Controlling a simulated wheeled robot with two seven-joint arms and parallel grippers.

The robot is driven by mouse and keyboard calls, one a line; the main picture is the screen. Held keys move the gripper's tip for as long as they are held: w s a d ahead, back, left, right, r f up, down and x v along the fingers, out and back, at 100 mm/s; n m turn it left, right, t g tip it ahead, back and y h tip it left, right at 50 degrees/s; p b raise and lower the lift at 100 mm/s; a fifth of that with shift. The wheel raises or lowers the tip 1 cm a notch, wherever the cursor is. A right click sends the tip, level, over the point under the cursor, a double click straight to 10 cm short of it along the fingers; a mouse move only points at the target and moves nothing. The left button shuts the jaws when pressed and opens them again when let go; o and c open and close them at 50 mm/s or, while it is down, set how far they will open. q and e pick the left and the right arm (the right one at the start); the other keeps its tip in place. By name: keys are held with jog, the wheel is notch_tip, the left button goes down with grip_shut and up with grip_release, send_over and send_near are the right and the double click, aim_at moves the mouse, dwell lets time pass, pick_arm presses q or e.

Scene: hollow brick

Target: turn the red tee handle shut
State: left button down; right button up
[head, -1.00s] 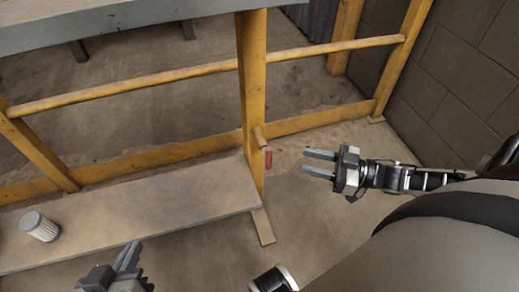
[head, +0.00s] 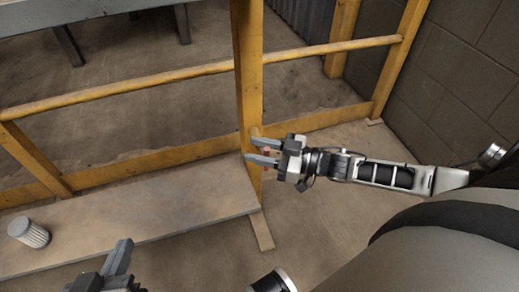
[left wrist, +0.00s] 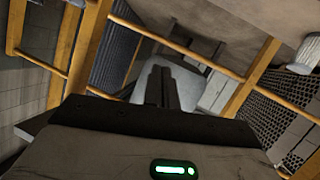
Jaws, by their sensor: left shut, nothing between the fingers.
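The red tee handle (head: 266,153) is on the yellow post, low down beside the grey-brown shelf. Only a small reddish part shows between the fingers of my right gripper (head: 250,149). That gripper is open, with one finger above the handle and one below it in the picture. I cannot tell whether either finger touches it. My left gripper (head: 122,257) is shut and empty over the near floor at the bottom left. Its closed fingers also show in the left wrist view (left wrist: 162,86), away from the handle.
The yellow post (head: 247,70) and rails (head: 160,88) stand behind the shelf (head: 150,205). A ribbed white cylinder (head: 30,233) is at the shelf's left end. A block wall (head: 470,90) bounds the right. Floor right of the post is clear.

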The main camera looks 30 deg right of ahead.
grip_shut()
